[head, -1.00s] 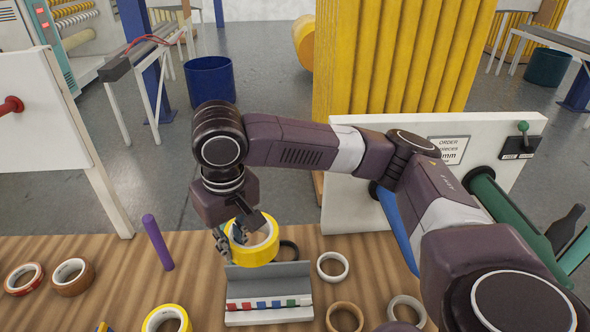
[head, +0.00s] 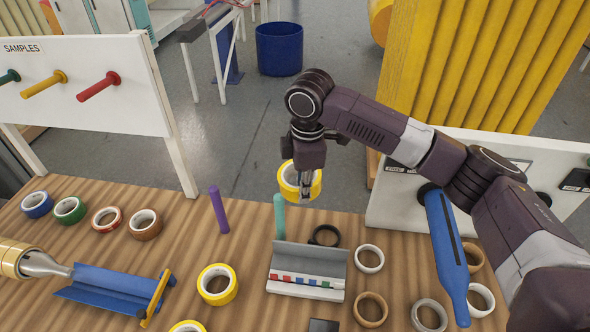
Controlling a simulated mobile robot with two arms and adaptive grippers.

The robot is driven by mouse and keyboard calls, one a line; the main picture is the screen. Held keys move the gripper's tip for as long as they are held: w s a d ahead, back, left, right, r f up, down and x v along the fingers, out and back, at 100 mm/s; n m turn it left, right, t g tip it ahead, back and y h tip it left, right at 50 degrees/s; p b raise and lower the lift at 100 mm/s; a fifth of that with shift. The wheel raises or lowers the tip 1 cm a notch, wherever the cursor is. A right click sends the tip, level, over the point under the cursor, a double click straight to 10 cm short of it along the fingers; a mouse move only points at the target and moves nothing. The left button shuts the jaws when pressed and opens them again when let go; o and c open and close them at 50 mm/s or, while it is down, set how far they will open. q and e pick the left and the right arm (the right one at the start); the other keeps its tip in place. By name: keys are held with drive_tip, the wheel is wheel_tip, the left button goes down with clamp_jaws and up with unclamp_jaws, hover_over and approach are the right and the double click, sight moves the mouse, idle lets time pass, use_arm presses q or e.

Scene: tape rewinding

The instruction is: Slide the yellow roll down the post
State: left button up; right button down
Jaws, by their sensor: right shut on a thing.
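My right gripper (head: 305,187) is shut on a yellow tape roll (head: 287,178) and holds it up above the far edge of the table. The roll's open side faces me. A teal post (head: 279,217) stands upright just below the roll, slightly left of it; I cannot tell whether its top reaches into the roll. A purple post (head: 219,210) stands bare further left. My left gripper is not in view.
A grey tray with coloured marks (head: 306,296) stands in front of the teal post. Another yellow roll (head: 217,284) lies left of it. A black ring (head: 324,235) and several other rolls lie around. A blue trough (head: 113,290) lies at left.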

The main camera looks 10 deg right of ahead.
use_arm(q)
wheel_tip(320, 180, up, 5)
drive_tip(key=p, duration=0.4)
use_arm(e)
drive_tip(key=shift+w+a+f+n, duration=0.2)
drive_tip(key=shift+w+f+n, duration=0.25)
drive_tip(key=shift+n, duration=0.9)
drive_tip(key=shift+w+a+f+n, duration=0.25)
drive_tip(key=shift+w+n, duration=0.4)
drive_tip(key=shift+n, duration=0.75)
drive_tip(key=shift+w+a+f+n, duration=0.15)
drive_tip(key=shift+w+f+n, duration=0.35)
drive_tip(key=shift+n, duration=0.85)
wheel_tip(320, 180, down, 3)
drive_tip(key=b, duration=0.3)
drive_tip(key=shift+w+r, duration=0.1)
drive_tip(key=shift+r, duration=0.05)
use_arm(q)
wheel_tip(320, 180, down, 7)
drive_tip(key=b, duration=0.3)
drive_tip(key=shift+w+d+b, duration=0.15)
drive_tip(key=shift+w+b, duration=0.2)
drive_tip(key=shift+b, duration=0.05)
use_arm(e)
wheel_tip(320, 180, down, 10)
drive_tip(key=shift+r, duration=0.2)
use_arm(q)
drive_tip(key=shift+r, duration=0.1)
